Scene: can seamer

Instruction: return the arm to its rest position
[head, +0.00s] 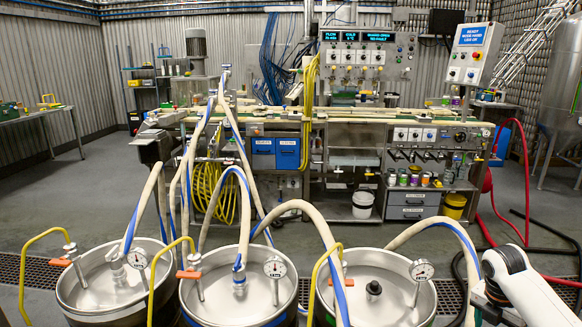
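A white arm link of mine (525,285), on the right side, reaches into the lower right corner of the head view beside the right-hand steel keg. It ends in a rounded joint with a dark ring. Neither the fingers of my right gripper nor any object held in it can be made out. My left arm and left gripper are not in view. The can seamer line (345,120) stands across the room with its control panel (367,58) and a status screen (472,36).
Three steel kegs, left (112,287), middle (240,305) and right (375,300), stand close in front with hoses and gauges on them. A red hose (487,205) and black hoses (545,232) run near my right arm. Open floor (75,195) lies at left.

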